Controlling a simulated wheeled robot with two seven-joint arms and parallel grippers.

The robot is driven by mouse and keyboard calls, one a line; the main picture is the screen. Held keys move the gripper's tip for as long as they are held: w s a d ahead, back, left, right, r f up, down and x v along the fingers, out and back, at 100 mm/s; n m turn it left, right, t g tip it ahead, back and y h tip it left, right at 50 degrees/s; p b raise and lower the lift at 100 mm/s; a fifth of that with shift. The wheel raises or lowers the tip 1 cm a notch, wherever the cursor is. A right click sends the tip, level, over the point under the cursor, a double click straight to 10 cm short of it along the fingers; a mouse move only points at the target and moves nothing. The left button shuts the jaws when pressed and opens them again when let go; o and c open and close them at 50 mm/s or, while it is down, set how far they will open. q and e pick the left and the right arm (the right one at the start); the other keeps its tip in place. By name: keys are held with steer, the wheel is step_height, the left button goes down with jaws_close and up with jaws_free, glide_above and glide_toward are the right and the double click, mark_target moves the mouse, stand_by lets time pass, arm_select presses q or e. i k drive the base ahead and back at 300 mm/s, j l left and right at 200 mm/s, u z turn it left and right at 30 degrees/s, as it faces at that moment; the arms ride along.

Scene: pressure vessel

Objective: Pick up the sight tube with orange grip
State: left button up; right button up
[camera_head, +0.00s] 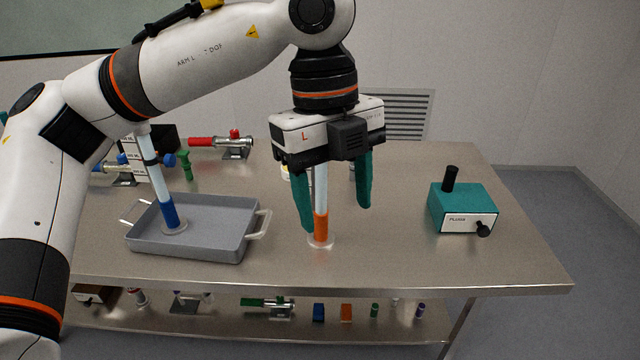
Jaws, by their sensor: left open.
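The sight tube with orange grip (321,226) stands upright on the steel table, in a small clear round base. Its upper part is pale and its top is hidden behind my left gripper. My left gripper (336,219) points down over the tube, with its two green fingers apart, one to the left and one to the right of the tube in the picture. The fingers are open, and whether either touches the tube cannot be told. My right gripper is not in view.
A grey tray (238,247) holds a tube with blue grip (169,213) upright at the left. A teal box (463,208) with black knobs stands at the right. Valves, including a red-handled one (235,146), stand at the back. The table front right is clear.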

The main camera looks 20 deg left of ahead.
mark_target(322, 238)
steer(key=i+j, duration=0.2)
steer(key=i, duration=0.25)
steer(key=i+j, duration=0.2)
steer(key=i, duration=0.3)
